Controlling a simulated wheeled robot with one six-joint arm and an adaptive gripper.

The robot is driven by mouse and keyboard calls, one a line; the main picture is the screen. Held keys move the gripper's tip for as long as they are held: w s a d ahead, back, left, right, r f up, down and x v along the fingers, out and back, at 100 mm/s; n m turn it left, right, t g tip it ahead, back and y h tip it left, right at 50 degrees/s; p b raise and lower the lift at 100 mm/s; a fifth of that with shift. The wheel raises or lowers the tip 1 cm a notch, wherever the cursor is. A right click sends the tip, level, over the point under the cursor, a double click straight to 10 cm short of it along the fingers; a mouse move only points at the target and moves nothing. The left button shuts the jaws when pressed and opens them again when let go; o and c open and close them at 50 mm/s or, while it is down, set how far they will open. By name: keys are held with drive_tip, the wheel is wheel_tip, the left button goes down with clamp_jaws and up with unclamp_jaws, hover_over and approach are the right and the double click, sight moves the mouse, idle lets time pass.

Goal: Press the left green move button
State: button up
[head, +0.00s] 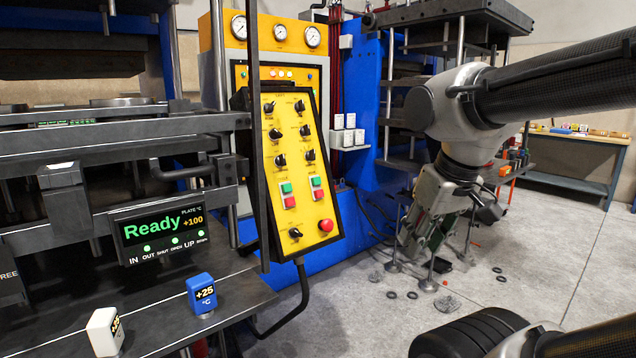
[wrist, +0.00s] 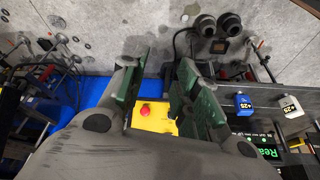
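The yellow control panel (head: 300,215) stands tilted in the middle of the head view. The left green move button (head: 286,188) sits above a red button in the left pair. A second green button (head: 316,181) sits in the right pair. My gripper (head: 430,238) points down to the right of the panel, well apart from it. In the wrist view my gripper (wrist: 164,85) shows two green-padded fingers apart, with nothing between them. Beyond them lies the panel's lower end (wrist: 158,122) with the round red button (wrist: 145,110); the green buttons are hidden there.
The press (head: 110,150) with a "Ready" display (head: 165,232) fills the left. A blue +25 block (head: 202,293) and a white block (head: 103,331) stand on its front ledge. Black rings lie on the grey floor (head: 540,270). A workbench (head: 575,160) stands at the right.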

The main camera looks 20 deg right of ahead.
drive_tip(key=shift+d, duration=0.15)
drive_tip(key=c, duration=0.5)
drive_tip(key=d+f+m+g, duration=0.1)
drive_tip(key=d+f+m, duration=0.1)
drive_tip(key=shift+w+d+f+m+g, duration=0.15)
drive_tip(key=shift+d+f+m+g, duration=0.15)
drive_tip(key=shift+d+f+m, duration=0.1)
clamp_jaws()
drive_tip(key=w+a+f+m+t+y, duration=0.25)
drive_tip(key=w+m+y, duration=0.2)
drive_tip(key=w, duration=0.35)
drive_tip(key=w+d+r+m+t, duration=0.1)
drive_tip(key=w+r+m+t, duration=0.2)
drive_tip(key=w, duration=0.6)
drive_tip(key=w+d+r+m+t, duration=0.1)
drive_tip(key=w+r+m+t, duration=0.3)
drive_tip(key=w, duration=0.5)
wheel_tip(320, 180, up, 2)
drive_tip(key=shift+w+d+r+t, duration=0.2)
drive_tip(key=shift+w+t, duration=0.15)
drive_tip(key=shift+t, duration=0.3)
